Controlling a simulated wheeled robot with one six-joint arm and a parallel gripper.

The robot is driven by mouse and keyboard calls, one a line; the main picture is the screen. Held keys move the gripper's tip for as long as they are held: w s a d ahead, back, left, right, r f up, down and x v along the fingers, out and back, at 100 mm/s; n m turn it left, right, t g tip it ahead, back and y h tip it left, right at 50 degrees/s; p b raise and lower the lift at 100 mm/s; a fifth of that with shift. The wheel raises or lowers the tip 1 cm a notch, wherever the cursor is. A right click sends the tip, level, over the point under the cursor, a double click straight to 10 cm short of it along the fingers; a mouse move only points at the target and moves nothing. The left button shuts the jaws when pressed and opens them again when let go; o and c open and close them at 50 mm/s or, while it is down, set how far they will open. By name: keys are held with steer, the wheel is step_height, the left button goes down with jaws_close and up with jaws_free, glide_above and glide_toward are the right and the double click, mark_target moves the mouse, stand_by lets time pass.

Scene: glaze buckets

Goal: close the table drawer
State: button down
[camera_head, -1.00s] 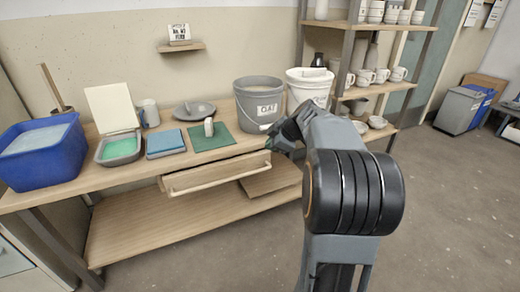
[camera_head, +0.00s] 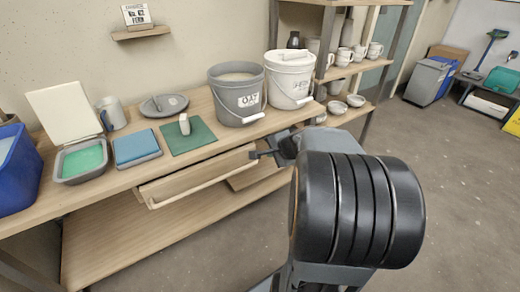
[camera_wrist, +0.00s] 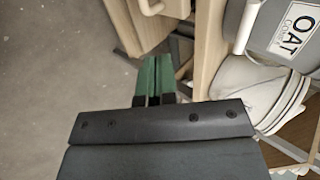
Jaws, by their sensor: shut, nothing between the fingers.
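The table drawer (camera_head: 190,187) is pulled out below the front edge of the wooden table (camera_head: 112,184) in the head view, with its inside showing. A pale bar handle runs along its front. My gripper (camera_head: 254,155) is close to the drawer's right end; whether it touches is not clear. In the wrist view the green fingertips of my gripper (camera_wrist: 154,70) are together with nothing between them. A pale wooden panel with a rounded handle end, seemingly the drawer (camera_wrist: 133,25), is just ahead of the fingers there.
A grey bucket (camera_head: 236,100) labelled OAT and a white bucket (camera_head: 290,82) stand on the table's right. A green mat (camera_head: 198,138), a blue-lidded tray (camera_head: 136,147) and a blue bin (camera_head: 17,180) are farther left. A shelf with mugs (camera_head: 345,57) stands behind right. The floor in front is clear.

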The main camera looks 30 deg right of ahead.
mark_target(254, 149)
steer(key=b+x, duration=0.1)
steer(key=x, duration=0.2)
steer(key=b+x, duration=0.1)
steer(key=x, duration=0.3)
steer(key=w+r+b+x, duration=0.1)
steer(key=x, duration=0.3)
steer(key=shift+w, duration=1.1)
